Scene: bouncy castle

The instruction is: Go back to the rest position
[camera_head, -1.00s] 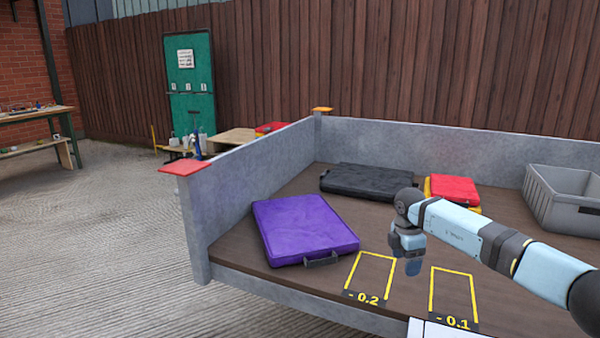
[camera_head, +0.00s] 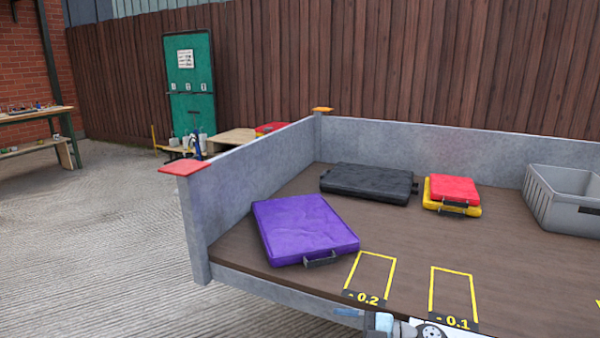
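Only a small part of my arm shows at the bottom edge of the head view, in front of the trailer-like bed (camera_head: 430,240). I cannot make out fingertips on it, and no gripper is clearly visible. A purple folded pad (camera_head: 303,228) with a dark handle lies on the bed at the left. A black folded pad (camera_head: 367,183) lies behind it. A red pad (camera_head: 453,188) lies on a yellow pad (camera_head: 433,203) to the right of the black one.
A grey crate (camera_head: 538,203) stands at the right of the bed. Grey low walls (camera_head: 262,165) edge the bed at left and back. Yellow outlined marks labelled -0.2 (camera_head: 365,298) and -0.1 (camera_head: 453,322) lie near the front edge. Open ground (camera_head: 90,240) is at left.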

